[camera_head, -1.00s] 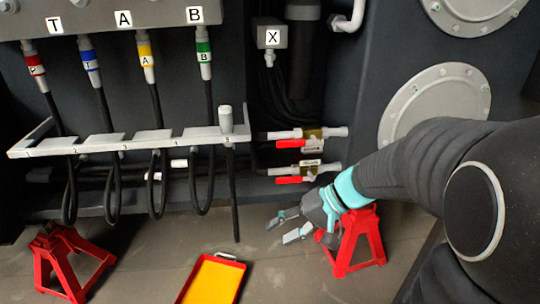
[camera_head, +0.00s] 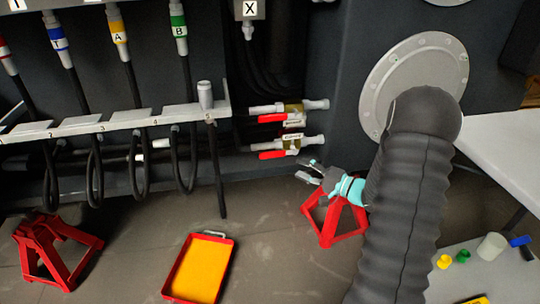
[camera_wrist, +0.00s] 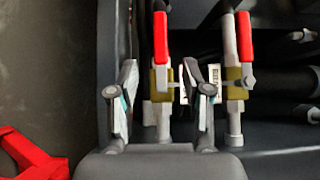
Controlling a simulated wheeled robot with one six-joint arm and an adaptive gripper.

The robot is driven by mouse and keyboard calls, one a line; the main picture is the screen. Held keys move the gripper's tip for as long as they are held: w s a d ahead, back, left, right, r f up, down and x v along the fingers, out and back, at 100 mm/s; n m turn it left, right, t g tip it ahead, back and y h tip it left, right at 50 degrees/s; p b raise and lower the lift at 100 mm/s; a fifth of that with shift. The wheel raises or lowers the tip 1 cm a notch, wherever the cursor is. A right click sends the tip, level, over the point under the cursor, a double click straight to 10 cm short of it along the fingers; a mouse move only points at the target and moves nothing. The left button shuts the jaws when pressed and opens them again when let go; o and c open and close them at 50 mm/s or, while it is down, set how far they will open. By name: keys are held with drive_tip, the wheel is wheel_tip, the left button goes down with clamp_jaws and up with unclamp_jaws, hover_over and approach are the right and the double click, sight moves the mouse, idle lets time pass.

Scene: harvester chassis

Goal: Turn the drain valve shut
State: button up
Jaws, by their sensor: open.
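Two ball valves with brass bodies and red handles sit one above the other on pipes. The upper valve (camera_head: 285,112) and the lower valve (camera_head: 285,150) each have the handle along the pipe. Their labels are too small to read, so I cannot tell which is the drain valve. My gripper (camera_head: 308,170) is open just below and right of the lower valve. In the wrist view my gripper (camera_wrist: 159,75) has its fingers on either side of the lower valve's brass body (camera_wrist: 162,85), apparently not closed on it. The upper valve (camera_wrist: 237,82) is right of the fingers.
Red jack stands (camera_head: 335,218) stand on the floor, one right behind my gripper. A hose rack (camera_head: 110,122) with hanging hoses is left. A white table (camera_head: 515,150) is at right.

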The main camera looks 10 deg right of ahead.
sight(272, 156)
drive_tip(key=p+x, duration=0.1)
drive_tip(key=x, duration=1.2)
drive_tip(key=shift+s, duration=0.1)
clamp_jaws()
